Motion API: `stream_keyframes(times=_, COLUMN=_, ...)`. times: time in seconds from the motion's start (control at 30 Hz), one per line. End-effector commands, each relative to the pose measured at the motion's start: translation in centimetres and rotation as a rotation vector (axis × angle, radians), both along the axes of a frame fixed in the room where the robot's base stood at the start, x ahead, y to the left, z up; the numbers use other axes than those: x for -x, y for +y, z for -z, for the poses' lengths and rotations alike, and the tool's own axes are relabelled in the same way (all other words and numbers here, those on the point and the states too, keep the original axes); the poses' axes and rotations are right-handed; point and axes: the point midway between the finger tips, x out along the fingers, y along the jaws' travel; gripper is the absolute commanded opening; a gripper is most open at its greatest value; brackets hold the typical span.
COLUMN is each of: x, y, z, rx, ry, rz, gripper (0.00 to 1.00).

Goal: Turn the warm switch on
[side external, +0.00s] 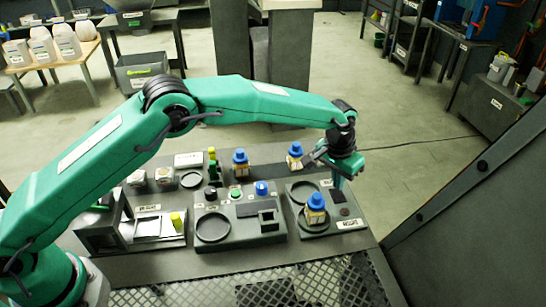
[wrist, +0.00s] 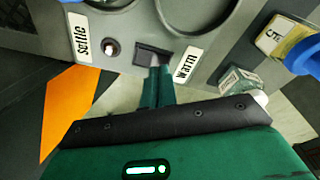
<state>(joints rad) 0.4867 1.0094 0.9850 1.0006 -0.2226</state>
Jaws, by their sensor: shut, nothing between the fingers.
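The warm switch (wrist: 153,58) is a dark square rocker in the grey panel in the wrist view. It sits beside a white label (wrist: 186,63) reading "warm". My gripper (wrist: 158,72) is shut and empty, with its green fingertips right at the switch's lower edge. I cannot tell whether they touch it, and the switch's on or off position is unclear. In the side view my gripper (side external: 338,186) points down at the right-hand station (side external: 311,225), and its fingers hide much of the switch.
A round dark knob (wrist: 112,48) sits beside a "settle" label (wrist: 80,38). In the side view a blue-capped bottle (side external: 315,208) stands on the right-hand station, close left of my gripper. Another blue-capped bottle (side external: 295,155) stands behind. The middle station (side external: 238,226) is to the left.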

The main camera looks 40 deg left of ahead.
Motion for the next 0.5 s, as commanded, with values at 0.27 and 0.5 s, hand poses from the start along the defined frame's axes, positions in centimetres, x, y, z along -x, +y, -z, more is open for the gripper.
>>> stream_keyframes(times=0.27, x=0.01, y=0.01, z=0.33, rx=0.0, ry=0.001, rz=0.0, gripper=0.0)
stream_keyframes(times=0.5, x=0.02, y=0.01, z=0.58, rx=0.0, ry=0.001, rz=0.0, gripper=0.0)
